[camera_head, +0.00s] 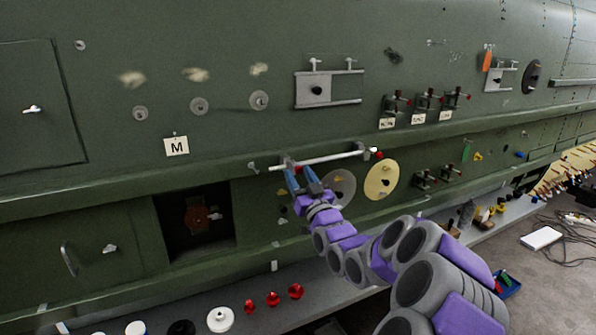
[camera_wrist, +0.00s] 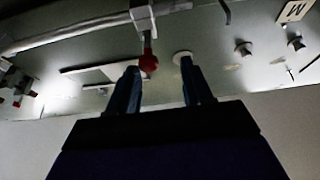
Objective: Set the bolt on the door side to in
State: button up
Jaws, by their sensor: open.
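A long pale rod (camera_head: 325,158) runs along the green fuselage, with a bracket near its left end (camera_head: 287,163) and a red knob (camera_head: 380,154) at its right end. My gripper (camera_head: 297,173) is at the left bracket, with its blue fingers pointing up at it. In the wrist view the fingers (camera_wrist: 160,68) stand apart, with a red knob (camera_wrist: 148,62) under a grey bracket (camera_wrist: 143,17) between them, nearer the left finger. The fingers do not grip it. Whether they touch it I cannot tell. Which bolt is the door-side one is not labelled in view.
A panel marked M (camera_head: 176,146) is left of the rod. A dark open bay (camera_head: 195,222) lies below left. A yellow disc (camera_head: 381,180) and a grey disc (camera_head: 340,187) are right of my gripper. Red knobs (camera_head: 273,299) stand on the ledge below.

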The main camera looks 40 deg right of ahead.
aim_at(294, 166)
jog(key=shift+w+d+r, duration=0.25)
jog(key=shift+w+d, duration=0.6)
jog(key=shift+w, duration=0.15)
jog(key=shift+d, duration=0.55)
jog(key=shift+a, duration=0.35)
jog(key=shift+a+r, duration=0.1)
jog(key=shift+a, duration=0.35)
jog(key=c, duration=0.3)
jog(key=shift+d, duration=0.25)
grip_shut()
